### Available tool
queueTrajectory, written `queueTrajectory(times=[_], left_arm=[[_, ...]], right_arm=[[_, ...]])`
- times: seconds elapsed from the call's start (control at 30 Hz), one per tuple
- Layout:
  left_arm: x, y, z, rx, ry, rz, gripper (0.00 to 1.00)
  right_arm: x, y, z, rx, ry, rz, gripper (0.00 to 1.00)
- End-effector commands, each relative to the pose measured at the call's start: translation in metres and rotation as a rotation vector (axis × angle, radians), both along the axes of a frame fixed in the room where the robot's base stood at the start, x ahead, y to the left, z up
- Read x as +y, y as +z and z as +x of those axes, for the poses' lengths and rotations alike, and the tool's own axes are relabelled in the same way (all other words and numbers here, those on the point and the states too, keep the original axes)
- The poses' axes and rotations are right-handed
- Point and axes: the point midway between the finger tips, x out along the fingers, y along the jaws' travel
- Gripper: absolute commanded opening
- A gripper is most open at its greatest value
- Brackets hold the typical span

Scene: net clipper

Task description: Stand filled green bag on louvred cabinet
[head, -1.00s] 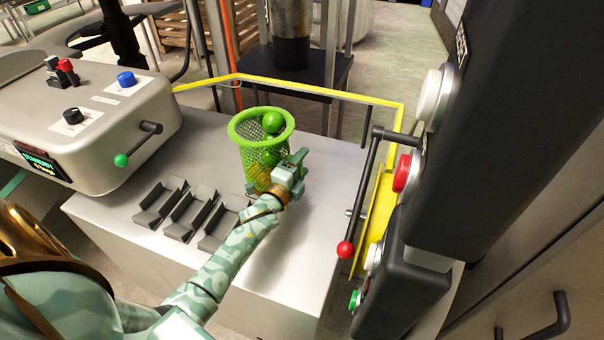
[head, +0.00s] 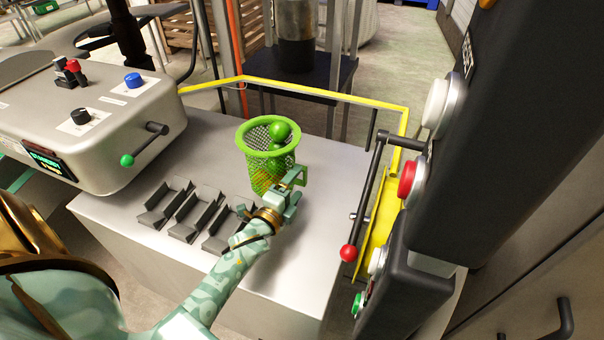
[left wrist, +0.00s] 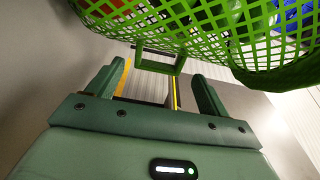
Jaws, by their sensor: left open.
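The green mesh bag (head: 264,165) stands upright on the metal table top in the head view, with green balls (head: 279,132) showing in its open mouth. In the left wrist view the bag's mesh (left wrist: 200,25) fills the top, with red and blue items behind it. My left gripper (head: 292,185) is at the bag's near right side in the head view. Its two fingers (left wrist: 155,88) are apart in the left wrist view, with a green loop of the bag beyond them. My right gripper is not in view. I cannot make out a louvred cabinet for certain.
A grey control box (head: 85,110) with knobs stands at the left. Several dark metal trays (head: 185,210) lie beside the bag. A black panel with buttons and a red-tipped lever (head: 348,252) stands at the right. A yellow rail (head: 320,92) edges the back. The table front is clear.

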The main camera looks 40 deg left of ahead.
Motion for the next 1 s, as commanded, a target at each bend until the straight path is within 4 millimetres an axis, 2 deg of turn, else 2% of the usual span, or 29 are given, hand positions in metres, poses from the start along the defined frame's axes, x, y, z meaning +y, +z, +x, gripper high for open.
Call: queueTrajectory(times=[0.1, 0.2, 0.33, 1.0], left_arm=[[-0.002, 0.002, -0.029, 0.001, 0.001, 0.000, 0.79], [-0.004, 0.002, -0.047, 0.000, 0.001, 0.000, 0.79], [-0.005, 0.001, -0.061, 0.000, 0.001, 0.001, 0.79], [-0.006, 0.000, -0.065, -0.001, 0.000, 0.001, 0.79]], right_arm=[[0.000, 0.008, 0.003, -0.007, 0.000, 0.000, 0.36], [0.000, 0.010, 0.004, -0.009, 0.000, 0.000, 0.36], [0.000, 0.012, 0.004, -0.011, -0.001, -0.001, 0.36], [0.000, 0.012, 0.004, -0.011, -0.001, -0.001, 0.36]])
